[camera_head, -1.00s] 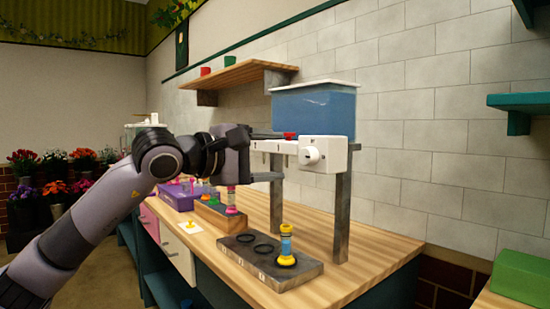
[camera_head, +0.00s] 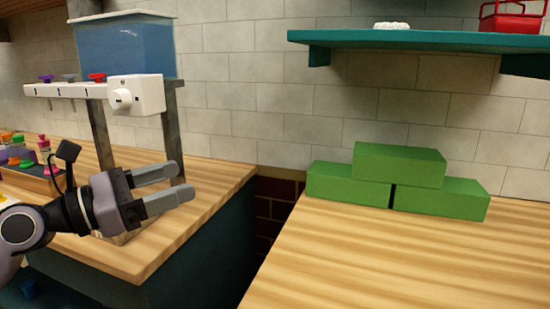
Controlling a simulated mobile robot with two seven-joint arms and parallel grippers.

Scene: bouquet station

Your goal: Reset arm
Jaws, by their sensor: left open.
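My left gripper (camera_head: 178,187) comes in from the left, above the front right part of the left wooden counter (camera_head: 205,188). Its two grey fingers point right and are apart, with nothing between them. It is in front of the dispenser stand, which carries a blue tank (camera_head: 125,48) and a white box with a knob (camera_head: 137,95). The gripper hides part of the stand's base and the counter behind it. My right gripper is not in view.
Green blocks (camera_head: 400,163) are stacked on the right wooden counter (camera_head: 370,255). A gap separates the two counters. A teal shelf (camera_head: 420,41) above holds a red basket (camera_head: 512,17) and a white item (camera_head: 391,26). Small colourful items stand in a wooden holder (camera_head: 45,183) at left. The right counter's front is clear.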

